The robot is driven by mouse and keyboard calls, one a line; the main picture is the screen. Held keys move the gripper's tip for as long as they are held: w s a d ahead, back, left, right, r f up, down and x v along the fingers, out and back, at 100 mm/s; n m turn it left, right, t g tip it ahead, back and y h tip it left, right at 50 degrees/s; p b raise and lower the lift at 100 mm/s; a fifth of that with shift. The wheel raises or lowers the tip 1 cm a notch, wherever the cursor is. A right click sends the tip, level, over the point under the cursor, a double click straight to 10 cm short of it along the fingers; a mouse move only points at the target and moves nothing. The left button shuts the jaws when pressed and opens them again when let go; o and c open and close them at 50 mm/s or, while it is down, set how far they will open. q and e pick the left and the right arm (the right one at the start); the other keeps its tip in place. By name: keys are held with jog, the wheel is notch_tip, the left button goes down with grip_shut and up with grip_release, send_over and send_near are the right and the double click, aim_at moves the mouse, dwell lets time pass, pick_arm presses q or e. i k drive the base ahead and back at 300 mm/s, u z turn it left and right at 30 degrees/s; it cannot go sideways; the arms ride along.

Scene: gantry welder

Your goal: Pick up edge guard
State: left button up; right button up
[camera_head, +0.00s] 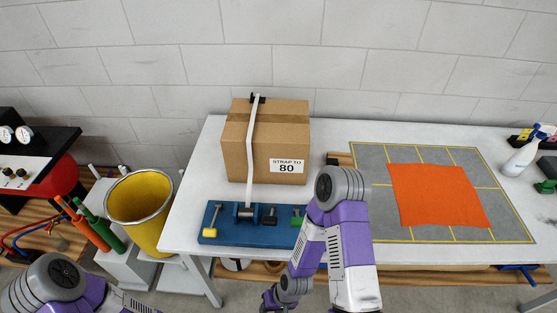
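A brown cardboard box (236,150) labelled "STRAP TO 80" stands on the white table. A white strap (250,150) runs over its top and down its front to a blue tool board (226,236). A small black piece (257,98), possibly an edge guard, sits under the strap at the box's back top edge. I cannot be sure which piece is the edge guard. My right arm folds down at the table's front; a dark part at its end, likely my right gripper (272,300), is cut by the bottom edge. My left gripper is out of view.
The board holds a yellow-handled tool (212,222), a black piece (270,215) and a green piece (297,216). An orange cloth (437,195) lies on a grey mat (370,160) at right. A yellow bin (140,200) stands left of the table (330,140).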

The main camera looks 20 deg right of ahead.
aim_at(333, 164)
jog(key=u, duration=1.8)
jog(key=k, duration=1.15)
jog(key=z, duration=1.5)
